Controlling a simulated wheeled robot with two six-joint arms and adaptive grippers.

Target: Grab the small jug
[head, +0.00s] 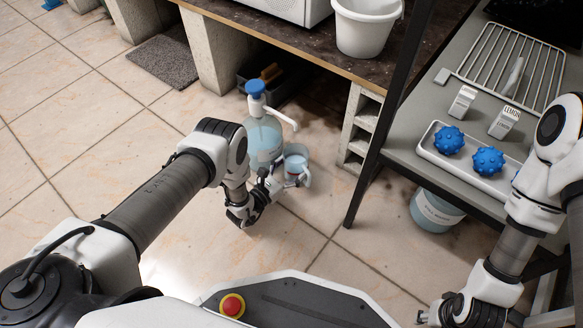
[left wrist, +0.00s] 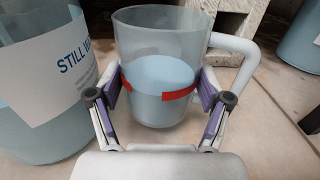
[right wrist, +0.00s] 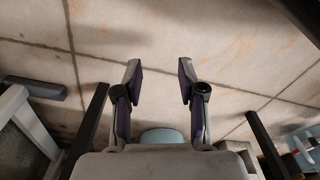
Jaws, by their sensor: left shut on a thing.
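The small jug (head: 297,162) is a clear cup with a white handle, pale blue liquid and a red band; it stands upright beside the large water bottle. In the left wrist view the jug (left wrist: 160,55) sits between the purple-padded fingers of my left gripper (left wrist: 160,100), which is shut on its sides at the red band. The handle is on the right, outside the fingers. In the head view my left gripper (head: 278,184) partly hides the jug. My right gripper (right wrist: 159,78) is open and empty, above bare tiles.
The large bottle (head: 263,140) with a blue-capped pump stands close on the jug's left, its spout reaching above the jug. A concrete block (head: 360,125) and dark table leg (head: 365,190) are to the right. Front tiles are clear.

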